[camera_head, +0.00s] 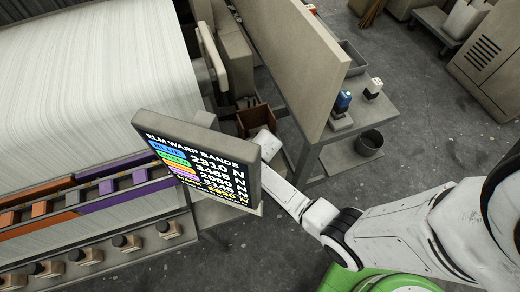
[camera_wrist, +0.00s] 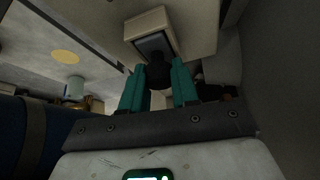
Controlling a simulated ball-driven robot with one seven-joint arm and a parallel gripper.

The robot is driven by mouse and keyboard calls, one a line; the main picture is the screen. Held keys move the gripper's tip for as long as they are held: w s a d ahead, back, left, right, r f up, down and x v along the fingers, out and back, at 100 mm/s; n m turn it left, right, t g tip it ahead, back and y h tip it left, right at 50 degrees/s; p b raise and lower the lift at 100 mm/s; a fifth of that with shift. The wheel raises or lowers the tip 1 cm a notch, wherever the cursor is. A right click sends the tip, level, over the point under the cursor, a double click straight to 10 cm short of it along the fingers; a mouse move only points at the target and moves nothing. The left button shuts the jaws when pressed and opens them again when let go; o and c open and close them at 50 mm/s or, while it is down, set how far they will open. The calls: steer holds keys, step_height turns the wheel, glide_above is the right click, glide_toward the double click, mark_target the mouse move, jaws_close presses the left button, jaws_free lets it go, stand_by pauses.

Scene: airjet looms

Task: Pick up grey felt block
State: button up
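In the wrist view my gripper (camera_wrist: 158,72) has two teal fingers standing apart. A dark rounded thing shows between the fingertips; I cannot tell whether they touch it. Just beyond it is a beige housing (camera_wrist: 145,24) with a dark grey face (camera_wrist: 155,46). I cannot make out for certain which thing is the grey felt block. In the head view my arm reaches behind the display screen (camera_head: 205,160), which hides my gripper and what is in front of it.
A loom with pale warp sheet (camera_head: 90,60) fills the left. A brown open box (camera_head: 254,121) is behind the screen. A tall beige panel (camera_head: 300,60) stands beside a table with a blue-topped item (camera_head: 342,101) and a white item (camera_head: 373,90). A dark bucket (camera_head: 369,142) sits below.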

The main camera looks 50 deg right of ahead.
jaws_close()
steer(key=shift+r, duration=0.1)
